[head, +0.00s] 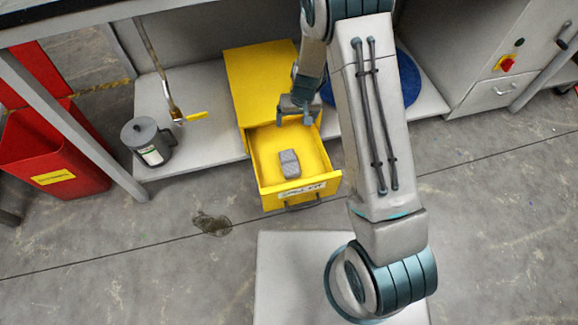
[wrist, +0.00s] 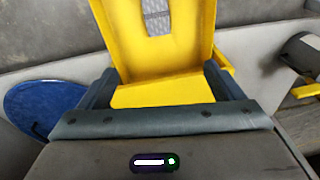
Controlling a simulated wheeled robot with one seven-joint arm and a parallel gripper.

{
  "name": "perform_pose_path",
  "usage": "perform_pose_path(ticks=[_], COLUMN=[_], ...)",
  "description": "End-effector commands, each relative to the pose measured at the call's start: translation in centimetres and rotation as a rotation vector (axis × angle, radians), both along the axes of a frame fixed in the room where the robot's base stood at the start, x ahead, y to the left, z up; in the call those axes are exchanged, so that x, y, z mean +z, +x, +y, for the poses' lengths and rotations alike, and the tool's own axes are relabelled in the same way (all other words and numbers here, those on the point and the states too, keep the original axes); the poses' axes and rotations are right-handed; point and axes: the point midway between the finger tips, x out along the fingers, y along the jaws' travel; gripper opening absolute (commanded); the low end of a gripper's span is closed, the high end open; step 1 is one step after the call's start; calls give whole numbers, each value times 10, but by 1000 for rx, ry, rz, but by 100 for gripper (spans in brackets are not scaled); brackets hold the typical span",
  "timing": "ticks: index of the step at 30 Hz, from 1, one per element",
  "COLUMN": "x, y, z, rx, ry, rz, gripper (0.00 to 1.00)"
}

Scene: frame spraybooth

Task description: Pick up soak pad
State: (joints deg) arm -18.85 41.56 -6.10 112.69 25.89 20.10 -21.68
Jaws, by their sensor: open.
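The soak pad looks like a small grey block (head: 289,163) lying in the open yellow drawer (head: 326,187), near the middle of its floor. In the wrist view the grey pad (wrist: 158,17) shows at the top edge, partly cut off. My gripper (head: 294,121) is over the back part of the drawer, behind the pad and apart from it. In the wrist view my gripper (wrist: 165,88) has its fingers spread with only yellow surface seen between them.
The drawer belongs to a yellow cabinet (head: 257,75) on a low grey shelf (head: 205,143). A grey lidded can (head: 146,143) and a red bin (head: 50,155) stand left. A blue disc (head: 406,78) is behind my arm.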

Motion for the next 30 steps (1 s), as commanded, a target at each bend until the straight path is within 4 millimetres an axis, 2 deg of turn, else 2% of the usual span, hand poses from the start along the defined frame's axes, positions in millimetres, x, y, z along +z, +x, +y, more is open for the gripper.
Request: perform_pose_path(ticks=[1, 3, 6, 9, 17, 24, 30], x=[-35, -67, -106, -134, -172, -220, -240], y=[2, 5, 6, 7, 8, 12, 15], z=[5, 11, 17, 19, 22, 23, 24], rx=[11, 23, 39, 49, 60, 60, 60], ry=[-14, -30, -52, -69, -86, -86, -85], rz=[6, 2, -1, -6, -11, -10, -12], gripper=[87, 87, 87, 87, 87, 87, 87])
